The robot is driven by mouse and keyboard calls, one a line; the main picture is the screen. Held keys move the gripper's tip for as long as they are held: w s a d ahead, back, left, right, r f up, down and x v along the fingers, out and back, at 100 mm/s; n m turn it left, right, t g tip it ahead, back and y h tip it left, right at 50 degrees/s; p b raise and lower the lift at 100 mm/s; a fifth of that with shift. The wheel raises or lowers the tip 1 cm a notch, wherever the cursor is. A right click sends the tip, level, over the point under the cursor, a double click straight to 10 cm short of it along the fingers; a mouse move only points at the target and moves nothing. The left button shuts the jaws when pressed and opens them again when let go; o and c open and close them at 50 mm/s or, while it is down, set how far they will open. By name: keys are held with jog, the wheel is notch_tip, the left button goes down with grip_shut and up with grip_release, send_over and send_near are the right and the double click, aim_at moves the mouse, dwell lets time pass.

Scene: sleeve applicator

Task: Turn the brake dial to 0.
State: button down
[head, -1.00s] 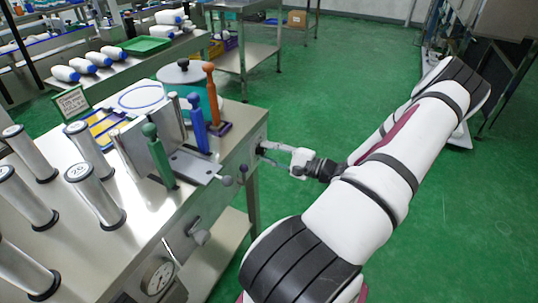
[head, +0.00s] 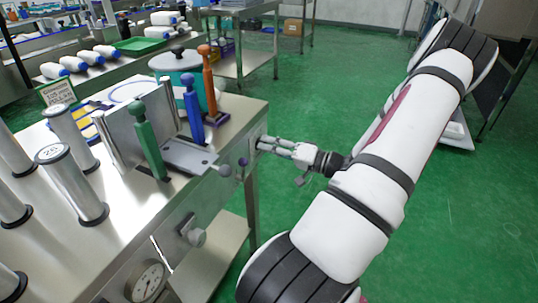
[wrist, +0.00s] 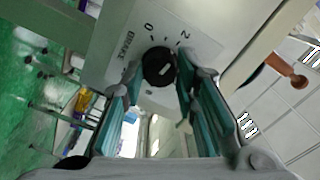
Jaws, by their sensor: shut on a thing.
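The brake dial (wrist: 159,67) is a round black knob with a short white mark, on a pale panel lettered BRAKE with the figures 0 and 2 visible. In the wrist view the 0 is above the dial and the 2 is to its upper right. The white mark slants; which figure it points to is unclear. My gripper (wrist: 158,82) has its two teal-lined fingers on either side of the dial, shut on it.
The steel bench (head: 120,205) carries metal posts, green, blue and orange handles, and a teal pot (head: 178,62). Green floor right of the bench is open around my arm.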

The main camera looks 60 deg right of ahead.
jog(key=n+b, duration=0.5)
jog(key=b, duration=0.2)
jog(key=n+b, duration=0.5)
jog(key=b, duration=0.2)
jog(key=shift+f+n, duration=0.2)
jog(key=shift+n, duration=0.2)
jog(key=c, duration=1.2)
grip_release()
jog(key=shift+r, duration=0.1)
jog(key=shift+c, duration=0.2)
jog(key=shift+s, duration=0.15)
jog(key=s+d, duration=0.1)
jog(key=s, duration=1)
jog(key=shift+s, duration=0.35)
